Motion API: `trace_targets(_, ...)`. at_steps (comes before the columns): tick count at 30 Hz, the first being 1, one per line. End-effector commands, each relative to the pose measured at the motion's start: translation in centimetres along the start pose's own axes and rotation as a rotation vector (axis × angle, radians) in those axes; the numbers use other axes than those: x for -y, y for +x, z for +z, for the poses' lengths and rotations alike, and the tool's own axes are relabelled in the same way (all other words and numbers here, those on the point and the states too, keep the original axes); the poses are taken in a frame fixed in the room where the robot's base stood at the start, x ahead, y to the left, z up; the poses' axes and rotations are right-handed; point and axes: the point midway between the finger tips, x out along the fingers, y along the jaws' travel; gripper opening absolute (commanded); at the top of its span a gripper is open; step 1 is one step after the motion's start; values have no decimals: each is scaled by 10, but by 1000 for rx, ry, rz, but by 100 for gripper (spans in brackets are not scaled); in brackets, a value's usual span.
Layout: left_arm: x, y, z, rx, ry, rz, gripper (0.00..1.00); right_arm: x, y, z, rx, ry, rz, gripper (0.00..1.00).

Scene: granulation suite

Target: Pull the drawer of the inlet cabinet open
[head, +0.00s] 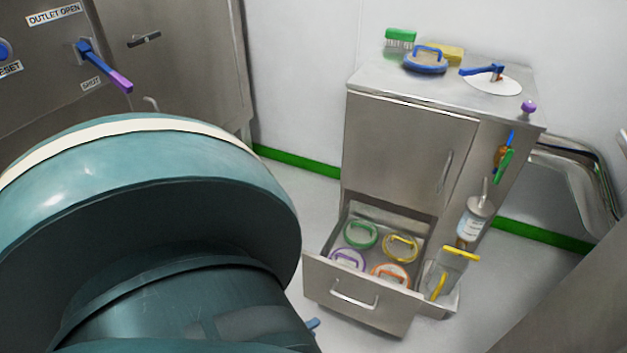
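The inlet cabinet (400,145) is a grey steel cabinet right of centre. Its drawer (360,300) stands pulled out at the bottom, with a bar handle (354,297) on its front. Round pieces with green, yellow, purple and orange handles lie in the drawer. The cabinet door (405,150) above it is shut. My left arm, a large teal link, fills the lower left and hides most of my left gripper. A small blue tip (313,325) shows beside the arm, left of the drawer front; I cannot tell whether it belongs to the gripper. My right gripper is not in view.
On the cabinet top are a green brush (400,38), a blue-handled disc (426,62) and a white disc (492,84) with a blue handle. A bottle (475,218) hangs on its side. A steel machine with a blue-purple lever (105,67) stands at left. Bare floor lies between.

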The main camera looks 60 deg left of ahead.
Motion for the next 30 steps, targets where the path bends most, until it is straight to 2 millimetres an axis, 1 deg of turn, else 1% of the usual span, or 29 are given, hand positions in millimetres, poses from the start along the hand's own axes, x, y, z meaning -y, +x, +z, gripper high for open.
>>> trace_targets(1,2,-4,0,0,-1,-4,34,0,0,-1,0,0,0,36)
trace_targets(6,3,-10,1,0,-1,-4,34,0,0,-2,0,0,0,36)
trace_targets(30,4,-10,1,0,-1,-7,34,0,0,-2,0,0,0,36)
